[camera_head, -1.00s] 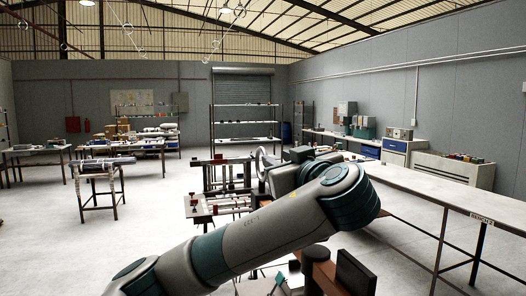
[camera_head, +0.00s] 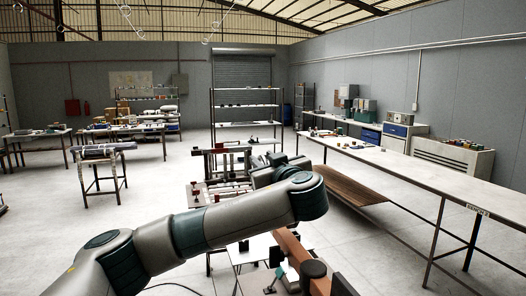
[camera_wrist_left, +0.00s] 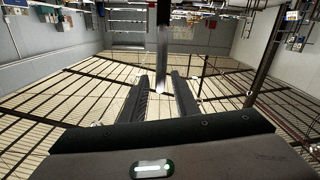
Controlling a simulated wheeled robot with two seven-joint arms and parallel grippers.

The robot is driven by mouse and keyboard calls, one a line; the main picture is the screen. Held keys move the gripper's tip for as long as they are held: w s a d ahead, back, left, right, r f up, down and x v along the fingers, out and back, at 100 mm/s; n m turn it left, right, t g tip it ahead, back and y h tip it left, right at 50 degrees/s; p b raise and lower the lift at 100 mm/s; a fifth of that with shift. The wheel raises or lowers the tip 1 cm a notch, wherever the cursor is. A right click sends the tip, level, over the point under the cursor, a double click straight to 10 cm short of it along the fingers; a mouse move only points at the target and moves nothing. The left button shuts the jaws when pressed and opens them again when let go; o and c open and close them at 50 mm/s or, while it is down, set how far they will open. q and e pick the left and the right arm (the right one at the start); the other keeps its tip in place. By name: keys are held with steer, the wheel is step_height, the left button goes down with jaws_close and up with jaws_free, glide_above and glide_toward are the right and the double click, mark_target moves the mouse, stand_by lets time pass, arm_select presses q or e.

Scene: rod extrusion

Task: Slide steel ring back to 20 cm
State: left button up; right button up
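My left gripper (camera_wrist_left: 161,85) shows in the left wrist view with its two dark fingers apart. A grey metal bar (camera_wrist_left: 163,50) stands upright in the picture between the fingertips, with a visible gap on each side. In the head view my left arm reaches in from the left, and its wrist is beside a bench frame (camera_head: 226,165) with bars and small red parts. The arm hides the left fingers there. I cannot make out the steel ring or any 20 cm mark in the current frames. My right gripper is not in view.
A long white table (camera_head: 435,178) runs along the right side. A small stand (camera_head: 104,160) with rolls is at the left, and shelving (camera_head: 245,105) stands behind. Open floor lies between the left stand and the bench frame.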

arm_select(q)
steer(key=shift+w+a, duration=0.15)
steer(key=shift+w, duration=0.2)
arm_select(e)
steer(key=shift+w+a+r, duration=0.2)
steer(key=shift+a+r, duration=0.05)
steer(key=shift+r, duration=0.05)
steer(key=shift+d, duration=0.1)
arm_select(q)
jaws_close()
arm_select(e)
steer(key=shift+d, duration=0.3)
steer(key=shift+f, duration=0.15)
